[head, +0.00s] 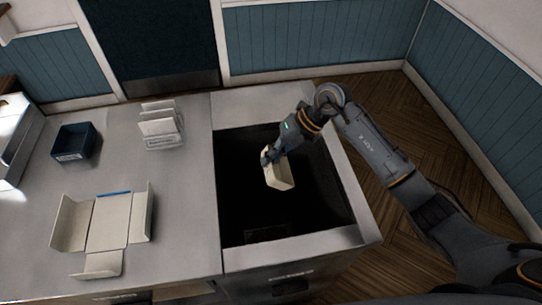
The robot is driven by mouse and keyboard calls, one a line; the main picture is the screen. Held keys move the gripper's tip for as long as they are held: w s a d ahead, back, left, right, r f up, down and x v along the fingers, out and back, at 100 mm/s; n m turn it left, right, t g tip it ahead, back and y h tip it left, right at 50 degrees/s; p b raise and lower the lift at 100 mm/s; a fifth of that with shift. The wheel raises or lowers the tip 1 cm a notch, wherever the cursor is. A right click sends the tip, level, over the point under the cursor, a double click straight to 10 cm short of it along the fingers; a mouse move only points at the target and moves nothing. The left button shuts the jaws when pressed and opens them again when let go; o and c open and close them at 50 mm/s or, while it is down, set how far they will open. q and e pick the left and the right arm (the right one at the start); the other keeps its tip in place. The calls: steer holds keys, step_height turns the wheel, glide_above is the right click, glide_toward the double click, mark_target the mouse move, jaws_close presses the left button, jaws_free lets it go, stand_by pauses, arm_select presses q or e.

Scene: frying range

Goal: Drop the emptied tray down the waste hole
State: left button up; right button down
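A small cream tray (281,176) hangs tilted over the dark waste hole (315,200) in the steel counter. My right gripper (270,157) is at the tray's upper left edge and appears shut on it. The inside of the tray cannot be seen clearly. The tray is apart from the hole's rim in the picture. My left gripper is not in view.
An unfolded cream carton (108,222) lies on the counter left of the hole. A dark blue bin (76,142) and a stack of cream trays or cartons (160,127) stand behind it. The steel rim (290,248) borders the hole's front.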

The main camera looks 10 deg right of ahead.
steer(key=c, duration=1.4)
jaws_free()
steer(key=shift+c, duration=0.2)
steer(key=shift+d+r, duration=0.1)
steer(key=v, duration=1.1)
steer(key=shift+d+r, duration=0.2)
steer(key=shift+r, duration=0.1)
steer(key=shift+w, duration=0.1)
